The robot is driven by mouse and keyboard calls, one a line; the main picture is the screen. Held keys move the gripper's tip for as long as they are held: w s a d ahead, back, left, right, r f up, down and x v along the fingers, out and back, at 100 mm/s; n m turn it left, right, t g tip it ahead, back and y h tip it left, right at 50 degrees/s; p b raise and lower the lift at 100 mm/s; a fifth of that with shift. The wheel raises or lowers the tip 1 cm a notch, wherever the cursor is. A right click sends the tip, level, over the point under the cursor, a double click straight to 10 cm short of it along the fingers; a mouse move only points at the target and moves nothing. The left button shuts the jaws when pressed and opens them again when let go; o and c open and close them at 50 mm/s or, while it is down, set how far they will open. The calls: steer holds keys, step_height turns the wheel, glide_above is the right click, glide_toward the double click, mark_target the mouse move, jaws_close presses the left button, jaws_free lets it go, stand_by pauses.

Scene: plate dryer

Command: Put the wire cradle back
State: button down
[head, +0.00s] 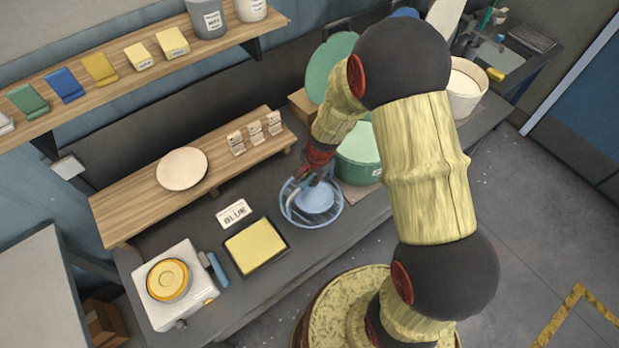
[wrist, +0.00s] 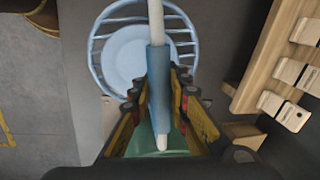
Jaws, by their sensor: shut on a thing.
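The wire cradle (head: 291,211) is a round blue wire basket left of the green pot in the head view. It also shows in the wrist view (wrist: 97,50). A light blue round plate (head: 314,200) lies inside it, seen too in the wrist view (wrist: 124,52). My gripper (head: 314,176) is over the cradle. In the wrist view my gripper (wrist: 162,88) is shut on a blue handle sleeve (wrist: 158,75) on a white rod. The handle's join to the cradle is hidden. I cannot tell whether the cradle touches the bench.
The green pot (head: 357,160) stands close right, its lid (head: 331,66) upright behind. A wooden shelf (head: 137,212) with a pale plate (head: 182,168) runs along the back.

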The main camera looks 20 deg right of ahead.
steer(key=shift+f+b, duration=1.65)
steer(key=shift+f, duration=0.7)
steer(key=c, duration=1.6)
jaws_free()
steer(key=r, duration=0.4)
steer(key=s+r, duration=0.1)
steer(key=r, duration=0.2)
steer(key=s+d+r, duration=0.1)
steer(key=r, duration=0.3)
steer(key=shift+r, duration=0.35)
